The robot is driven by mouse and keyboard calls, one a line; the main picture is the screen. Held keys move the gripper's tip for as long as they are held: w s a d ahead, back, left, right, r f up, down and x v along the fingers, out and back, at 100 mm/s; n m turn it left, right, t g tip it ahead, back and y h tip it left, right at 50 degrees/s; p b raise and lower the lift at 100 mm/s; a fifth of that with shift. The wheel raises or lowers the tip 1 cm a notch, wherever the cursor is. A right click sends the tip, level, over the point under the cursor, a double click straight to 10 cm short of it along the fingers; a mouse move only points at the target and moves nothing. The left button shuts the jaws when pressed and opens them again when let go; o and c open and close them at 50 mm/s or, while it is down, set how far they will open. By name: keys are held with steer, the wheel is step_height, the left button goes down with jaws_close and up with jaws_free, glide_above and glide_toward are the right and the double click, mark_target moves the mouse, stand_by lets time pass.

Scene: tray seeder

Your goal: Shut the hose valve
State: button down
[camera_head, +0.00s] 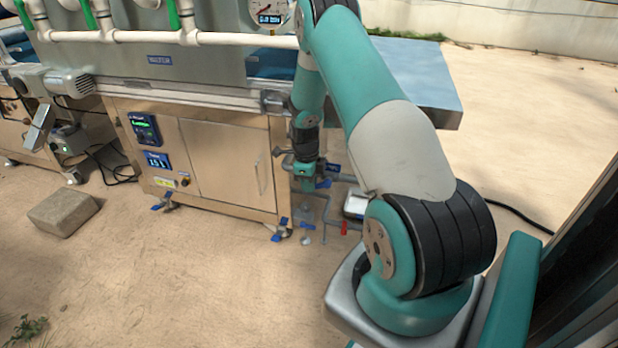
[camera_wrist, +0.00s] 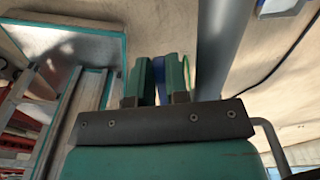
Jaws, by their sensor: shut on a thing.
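My gripper (camera_head: 312,181) is at the pipework by the right end of the steel machine cabinet, pointing down. In the wrist view my gripper (camera_wrist: 157,72) has its two teal fingers close together on either side of a blue lever (camera_wrist: 159,82), which I take to be the hose valve's handle. A bit of blue (camera_head: 325,184) also shows beside the fingertips in the head view. The valve body is mostly hidden by my gripper, and the lever's exact angle cannot be told.
A thick grey pipe (camera_wrist: 215,45) runs close to the right of the fingers. A small red handle (camera_head: 344,228) hangs on the lower pipework. The steel cabinet (camera_head: 225,160) stands to the left. A stone block (camera_head: 63,212) lies on open ground at the left.

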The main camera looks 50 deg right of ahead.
steer(key=shift+f+g, duration=0.15)
steer(key=shift+g, duration=0.15)
steer(key=c, duration=1.4)
jaws_free()
step_height(320, 180, up, 17)
steer(key=w+p, duration=0.2)
steer(key=shift+a+p, duration=0.3)
steer(key=shift+a, duration=0.1)
steer(key=shift+w+a, duration=0.1)
